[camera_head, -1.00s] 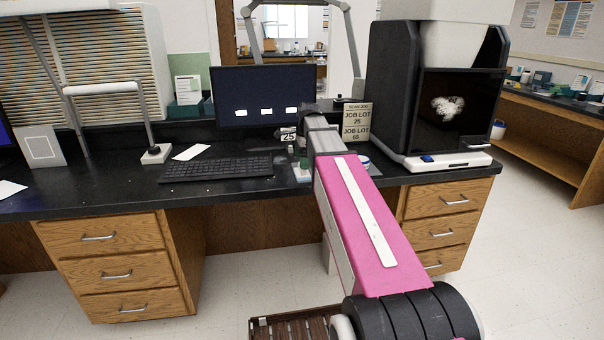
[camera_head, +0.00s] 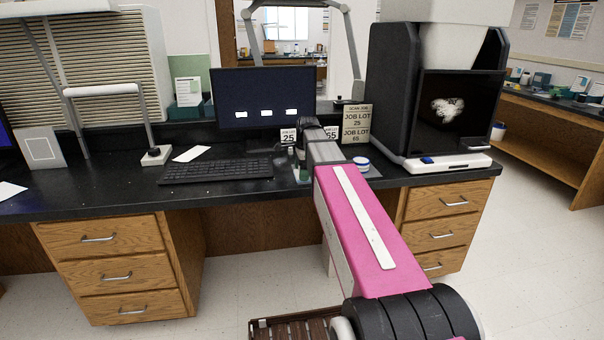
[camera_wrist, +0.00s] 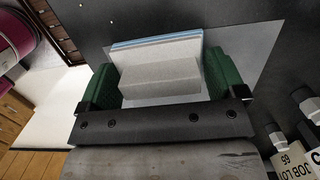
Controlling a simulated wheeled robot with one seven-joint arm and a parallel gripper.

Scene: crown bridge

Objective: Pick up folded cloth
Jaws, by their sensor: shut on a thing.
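The folded cloth (camera_wrist: 162,76) is a pale grey, layered block with a blue-striped far edge in the wrist view. My gripper (camera_wrist: 160,84) is shut on it, with a green-padded finger at each side. A flat grey mat (camera_wrist: 245,50) lies beneath the cloth in that view; I cannot tell whether the cloth touches it. In the head view my arm hides most of the gripper and the cloth, above the black counter near the job lot cards.
Job lot cards (camera_head: 288,138) and a sign (camera_head: 356,123) stand behind my arm. A keyboard (camera_head: 217,170) lies left, with a monitor (camera_head: 262,97) behind.

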